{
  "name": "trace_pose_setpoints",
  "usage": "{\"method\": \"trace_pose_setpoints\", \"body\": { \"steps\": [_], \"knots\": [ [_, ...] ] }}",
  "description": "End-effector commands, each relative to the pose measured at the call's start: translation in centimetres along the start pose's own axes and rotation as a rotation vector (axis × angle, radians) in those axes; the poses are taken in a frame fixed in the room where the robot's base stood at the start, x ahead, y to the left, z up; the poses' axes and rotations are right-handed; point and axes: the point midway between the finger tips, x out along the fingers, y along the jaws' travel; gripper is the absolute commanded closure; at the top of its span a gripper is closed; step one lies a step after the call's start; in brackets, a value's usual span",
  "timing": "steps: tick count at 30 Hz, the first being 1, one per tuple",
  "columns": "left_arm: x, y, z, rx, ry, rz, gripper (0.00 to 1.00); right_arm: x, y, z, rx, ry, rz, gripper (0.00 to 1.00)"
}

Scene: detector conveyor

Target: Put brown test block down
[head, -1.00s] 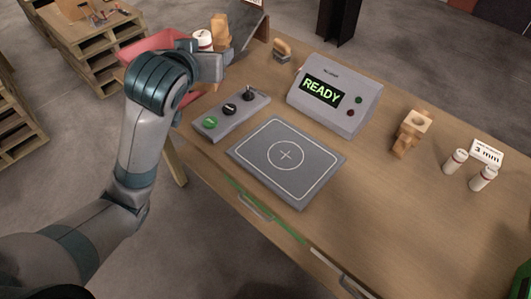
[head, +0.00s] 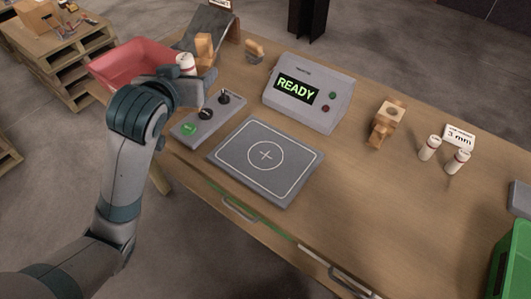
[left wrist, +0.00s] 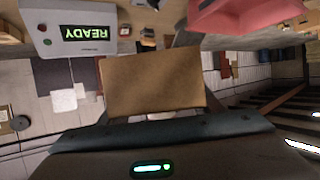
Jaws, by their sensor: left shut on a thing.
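The brown test block (head: 204,47) is upright in my left gripper (head: 203,74), which is shut on it. It is above the back left of the bench, in front of the dark sloped ramp. The block (left wrist: 155,82) fills the middle of the left wrist view as a plain brown face; the jaws hide its lower end. Its gap to the surface below cannot be told. My right gripper is not in view.
A red tray (head: 115,70) is left of the gripper. A button box (head: 208,118), a grey pad (head: 265,157) and the READY detector (head: 320,105) are to the right. A white cylinder (head: 185,64) shows beside the block. Bare bench lies at the front right (head: 400,210).

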Motion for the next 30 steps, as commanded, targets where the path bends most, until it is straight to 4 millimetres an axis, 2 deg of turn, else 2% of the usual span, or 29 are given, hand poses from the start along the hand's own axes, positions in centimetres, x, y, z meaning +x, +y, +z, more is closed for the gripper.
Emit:
{"method": "trace_pose_setpoints", "body": {
  "steps": [8, 12, 18, 24, 30],
  "knots": [
    [1.0, 8.2, 6.0, 0.079, -0.008, 0.205, 0.75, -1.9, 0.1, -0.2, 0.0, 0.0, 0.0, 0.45],
    [0.4, 13.2, 9.5, 0.126, -0.007, 0.318, 0.75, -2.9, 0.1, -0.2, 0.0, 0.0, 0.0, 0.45],
    [-1.2, 18.7, 13.0, 0.173, -0.002, 0.428, 0.75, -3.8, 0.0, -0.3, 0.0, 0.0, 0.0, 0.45],
    [-2.2, 21.2, 14.5, 0.195, 0.001, 0.472, 0.75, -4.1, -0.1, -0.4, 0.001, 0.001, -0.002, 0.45],
    [-2.3, 21.5, 14.8, 0.198, 0.002, 0.477, 0.75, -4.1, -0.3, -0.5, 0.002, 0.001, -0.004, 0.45]
  ]
}}
